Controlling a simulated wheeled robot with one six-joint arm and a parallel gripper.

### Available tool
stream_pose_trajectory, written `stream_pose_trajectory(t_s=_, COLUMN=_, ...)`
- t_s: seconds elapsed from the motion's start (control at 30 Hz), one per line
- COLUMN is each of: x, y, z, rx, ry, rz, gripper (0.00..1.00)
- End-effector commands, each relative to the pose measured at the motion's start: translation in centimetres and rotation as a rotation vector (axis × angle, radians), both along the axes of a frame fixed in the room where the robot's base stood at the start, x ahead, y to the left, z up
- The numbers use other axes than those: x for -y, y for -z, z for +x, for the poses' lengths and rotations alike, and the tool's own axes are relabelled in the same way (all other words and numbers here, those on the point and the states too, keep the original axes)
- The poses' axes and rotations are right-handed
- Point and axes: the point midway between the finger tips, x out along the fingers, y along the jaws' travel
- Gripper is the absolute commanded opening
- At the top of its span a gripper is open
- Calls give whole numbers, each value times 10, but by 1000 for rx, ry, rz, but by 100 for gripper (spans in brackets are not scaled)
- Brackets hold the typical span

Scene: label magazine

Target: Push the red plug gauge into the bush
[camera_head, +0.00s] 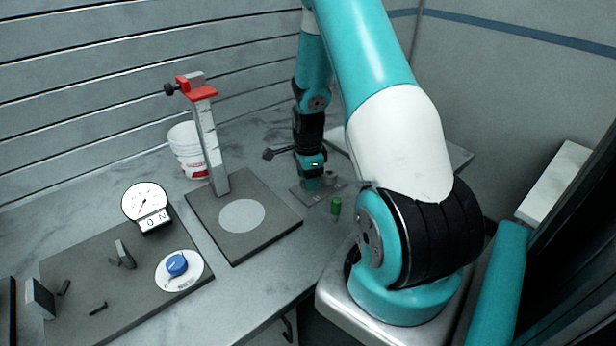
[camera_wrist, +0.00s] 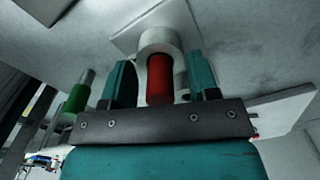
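The red plug gauge (camera_wrist: 160,82) shows in the wrist view between my gripper's two teal fingers, its far end at the pale round bush (camera_wrist: 161,40). It looks lined up with the bush; how deep it sits I cannot tell. My gripper (camera_wrist: 162,84) is open around the gauge, with a gap visible on both sides. In the head view my gripper (camera_head: 311,172) points down over the small grey plate (camera_head: 302,193) at the back. The red gauge is hidden there.
A green plug gauge (camera_head: 336,206) stands in front of the plate; it also shows in the wrist view (camera_wrist: 77,98). To the left are a stand with a red clamp (camera_head: 198,90), a white cup (camera_head: 186,148), a dial (camera_head: 145,203) and a blue knob (camera_head: 177,264).

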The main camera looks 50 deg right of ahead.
Motion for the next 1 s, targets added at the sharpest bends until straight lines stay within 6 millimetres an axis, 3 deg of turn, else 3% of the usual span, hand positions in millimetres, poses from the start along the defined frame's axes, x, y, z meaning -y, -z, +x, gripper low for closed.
stream_pose_trajectory(t_s=0.27, x=0, y=-11, z=1, rx=2, ry=0, rz=-2, gripper=55)
stream_pose_trajectory(t_s=0.37, x=1, y=-28, z=1, rx=5, ry=0, rz=-3, gripper=55)
stream_pose_trajectory(t_s=0.8, x=0, y=-137, z=1, rx=5, ry=0, rz=-3, gripper=55)
stream_pose_trajectory(t_s=1.0, x=0, y=-166, z=0, rx=2, ry=0, rz=-1, gripper=55)
